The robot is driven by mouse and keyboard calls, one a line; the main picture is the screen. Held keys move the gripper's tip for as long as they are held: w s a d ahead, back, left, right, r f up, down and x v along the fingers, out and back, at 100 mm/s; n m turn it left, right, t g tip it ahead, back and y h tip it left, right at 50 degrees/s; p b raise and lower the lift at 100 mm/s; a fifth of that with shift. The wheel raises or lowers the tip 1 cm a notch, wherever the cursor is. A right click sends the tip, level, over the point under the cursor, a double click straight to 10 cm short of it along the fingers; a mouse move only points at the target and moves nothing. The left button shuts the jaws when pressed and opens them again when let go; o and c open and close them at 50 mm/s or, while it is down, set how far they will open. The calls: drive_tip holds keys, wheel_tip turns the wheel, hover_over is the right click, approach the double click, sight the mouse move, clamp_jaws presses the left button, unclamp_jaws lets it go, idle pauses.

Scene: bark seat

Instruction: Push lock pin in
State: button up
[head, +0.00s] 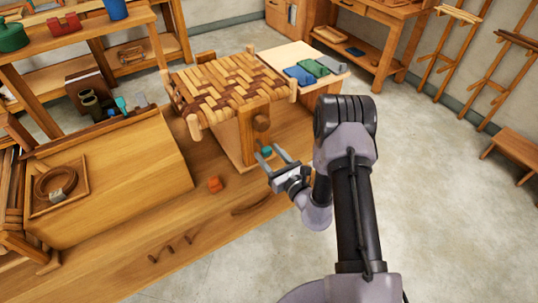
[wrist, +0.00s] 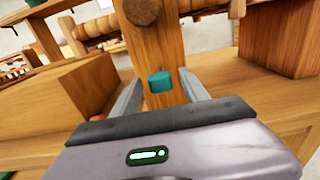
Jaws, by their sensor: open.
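The teal lock pin (head: 267,151) sticks out from the front of a wooden post (head: 246,140) under the woven bark seat (head: 228,85). In the wrist view my gripper (wrist: 162,79) shows a gap between each finger and the pin. How far the pin goes into the post is hidden.
A sloped wooden board (head: 110,175) stands at left.

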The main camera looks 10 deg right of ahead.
drive_tip(key=shift+w+a, duration=0.1)
drive_tip(key=shift+w, duration=0.1)
clamp_jaws()
idle(1.3)
